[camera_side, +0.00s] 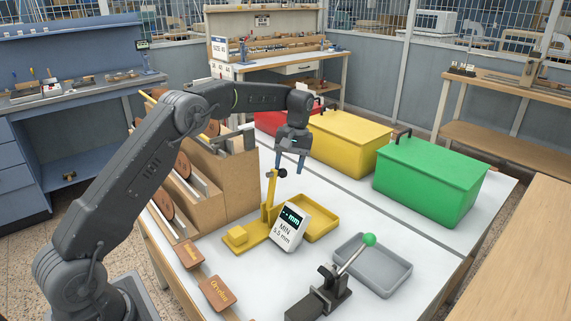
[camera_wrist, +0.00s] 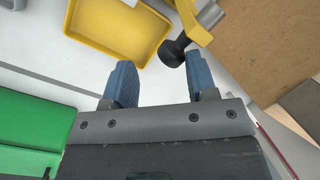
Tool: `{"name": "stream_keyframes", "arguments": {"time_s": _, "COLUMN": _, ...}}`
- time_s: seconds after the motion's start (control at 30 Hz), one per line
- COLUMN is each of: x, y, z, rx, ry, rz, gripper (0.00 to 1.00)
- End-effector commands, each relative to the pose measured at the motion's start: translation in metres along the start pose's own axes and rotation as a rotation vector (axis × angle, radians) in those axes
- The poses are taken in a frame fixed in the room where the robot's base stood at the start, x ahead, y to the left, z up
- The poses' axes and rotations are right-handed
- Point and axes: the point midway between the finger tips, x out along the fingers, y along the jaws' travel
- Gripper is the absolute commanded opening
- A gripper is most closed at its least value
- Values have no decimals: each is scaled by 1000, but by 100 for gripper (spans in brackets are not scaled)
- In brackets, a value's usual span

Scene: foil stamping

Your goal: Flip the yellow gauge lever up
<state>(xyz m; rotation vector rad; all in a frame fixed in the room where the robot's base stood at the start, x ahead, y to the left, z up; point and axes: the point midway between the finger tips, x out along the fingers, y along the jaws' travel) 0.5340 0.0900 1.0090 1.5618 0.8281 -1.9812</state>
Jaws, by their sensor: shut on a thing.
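The knob (camera_wrist: 174,52) also shows in the wrist view, by my right-hand finger. My gripper (camera_side: 290,166) points down from above, at the lever's end. Its blue fingers (camera_wrist: 160,64) are around the lever end, with a gap visible between them. The exact contact is partly hidden.
A yellow tray (camera_side: 323,231) lies right of the gauge, and a grey tray (camera_side: 402,278) farther right. A toggle clamp with a green knob (camera_side: 370,240) stands in front. Red, yellow and green (camera_side: 430,180) bins line the back. A wooden rack (camera_side: 222,186) is left.

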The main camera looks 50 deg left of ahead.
Motion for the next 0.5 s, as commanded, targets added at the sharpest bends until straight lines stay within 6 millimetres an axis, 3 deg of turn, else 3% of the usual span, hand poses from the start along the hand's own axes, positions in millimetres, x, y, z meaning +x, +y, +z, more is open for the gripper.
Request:
{"name": "stream_keyframes", "arguments": {"time_s": 0.03, "x": 32, "y": 0, "z": -4, "rx": 17, "ry": -26, "rz": -32, "gripper": 46}}
{"name": "stream_keyframes", "arguments": {"time_s": 0.13, "x": 32, "y": -1, "z": -4, "rx": 18, "ry": -24, "rz": -35, "gripper": 55}}
{"name": "stream_keyframes", "arguments": {"time_s": 0.5, "x": 25, "y": -4, "z": -7, "rx": 10, "ry": -22, "rz": -32, "gripper": 55}}
